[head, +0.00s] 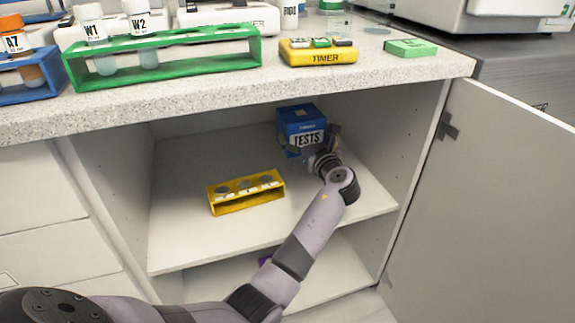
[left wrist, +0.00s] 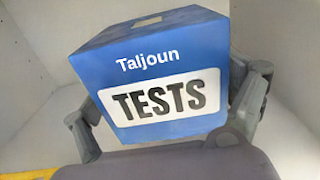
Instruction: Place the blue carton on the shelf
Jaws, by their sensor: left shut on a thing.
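The blue carton (head: 301,122), marked TESTS, is inside the open cabinet, toward the back right above the upper shelf (head: 190,240). My left gripper (head: 311,150) reaches in from the front and is shut on it. In the left wrist view the blue carton (left wrist: 150,85) sits slightly tilted between the two fingers, one on each side. Its underside is hidden, so I cannot tell whether it touches the shelf. My right gripper is not in view.
A yellow rack (head: 246,196) stands on the same shelf, left of the carton. The cabinet door (head: 490,210) is open on the right. The countertop (head: 200,93) overhangs the shelf and carries a green tube rack (head: 160,77) and a yellow timer (head: 318,58). The shelf's front right is partly covered by my arm.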

